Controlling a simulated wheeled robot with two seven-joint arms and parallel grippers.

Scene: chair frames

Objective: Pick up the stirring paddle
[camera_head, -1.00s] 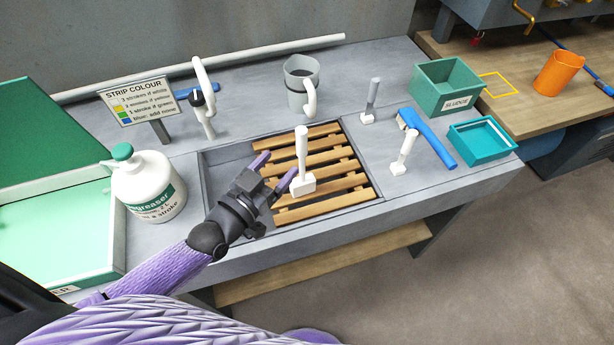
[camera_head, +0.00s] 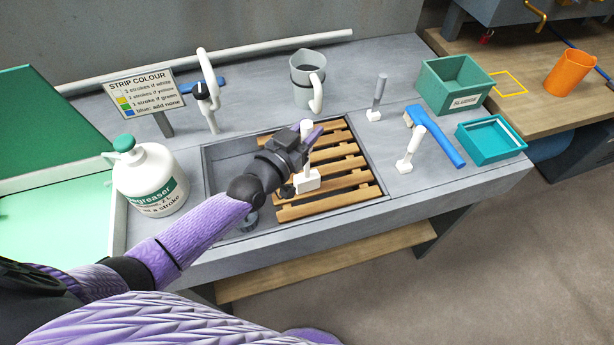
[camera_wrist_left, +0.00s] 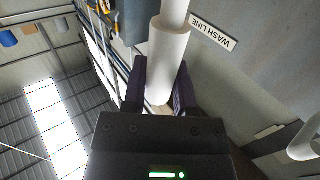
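A white upright handle on a white block, which I take for the stirring paddle (camera_head: 308,182), stands on the wooden slats (camera_head: 345,163) of the sink. My left gripper (camera_head: 309,136) is at its upper handle. My arm and wrist hide part of the handle in the head view. In the left wrist view the white handle (camera_wrist_left: 167,58) lies between the two purple fingers (camera_wrist_left: 160,88), its rounded end toward the palm. The fingers look spread on either side, and I see no clear grip. My right gripper is not in view.
A degreaser jug (camera_head: 147,178) and sign (camera_head: 141,95) stand at left. A grey pitcher (camera_head: 304,80) is behind the sink. A grey-handled piece (camera_head: 377,98), another white-handled piece (camera_head: 411,150), a blue brush (camera_head: 435,137) and green bins (camera_head: 452,84) are at right.

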